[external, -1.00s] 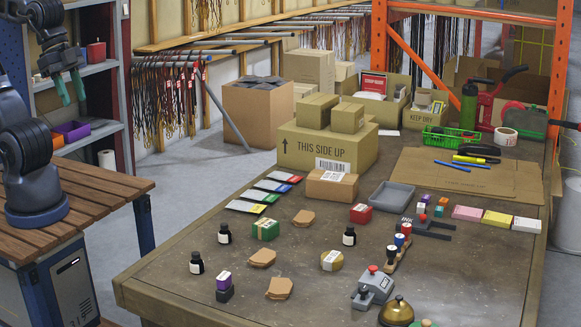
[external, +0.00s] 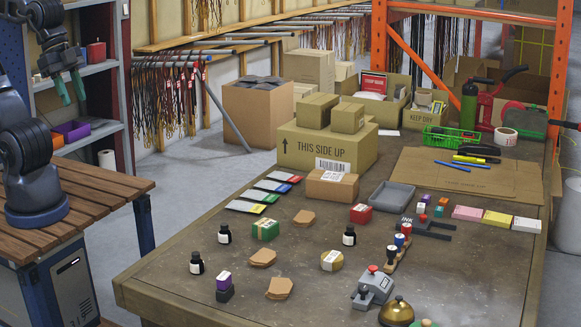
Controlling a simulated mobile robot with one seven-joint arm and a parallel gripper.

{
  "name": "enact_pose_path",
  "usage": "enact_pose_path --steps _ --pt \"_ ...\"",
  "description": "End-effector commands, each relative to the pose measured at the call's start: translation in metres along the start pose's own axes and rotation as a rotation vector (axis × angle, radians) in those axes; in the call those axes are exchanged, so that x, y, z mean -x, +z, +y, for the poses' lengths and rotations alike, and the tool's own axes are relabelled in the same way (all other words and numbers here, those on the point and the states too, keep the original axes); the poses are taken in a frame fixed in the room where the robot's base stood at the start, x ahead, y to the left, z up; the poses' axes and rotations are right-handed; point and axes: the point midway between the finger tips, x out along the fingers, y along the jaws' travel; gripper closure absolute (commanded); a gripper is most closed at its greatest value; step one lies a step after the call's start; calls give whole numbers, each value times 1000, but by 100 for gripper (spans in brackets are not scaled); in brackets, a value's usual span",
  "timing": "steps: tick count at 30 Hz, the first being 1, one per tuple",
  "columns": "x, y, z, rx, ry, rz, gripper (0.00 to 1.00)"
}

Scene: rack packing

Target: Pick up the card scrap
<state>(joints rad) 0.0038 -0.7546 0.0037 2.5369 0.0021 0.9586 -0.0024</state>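Three brown card scraps lie flat on the worktable (external: 200,260). One card scrap (external: 304,218) is near the middle, another card scrap (external: 263,257) is left of centre, and a third card scrap (external: 279,288) is toward the front. My gripper (external: 70,88) is at the upper left, high and far from the scraps. Its two greenish fingers point down and stand apart with nothing between them.
A stapler-like grey device (external: 372,288) and brass bell (external: 396,311) are front right. Cartons (external: 325,148) stand behind.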

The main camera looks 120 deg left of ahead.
Motion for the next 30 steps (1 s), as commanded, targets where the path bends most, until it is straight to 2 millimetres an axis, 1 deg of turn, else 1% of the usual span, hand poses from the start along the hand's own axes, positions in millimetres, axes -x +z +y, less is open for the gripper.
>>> enact_pose_path --steps 1,5,6,14,17,20,26,30 --pt "0 0 0 0 0 0 56" --pt "0 0 0 0 0 0 30" --pt "0 0 0 0 0 0 28" --pt "0 -1 0 2 0 -1 28" --pt "-1 -7 -1 18 2 -10 28" --pt "-3 -20 -3 53 6 -30 28" --pt "-14 -60 -10 167 19 -91 28" --pt "-26 -89 -16 250 27 -133 28"
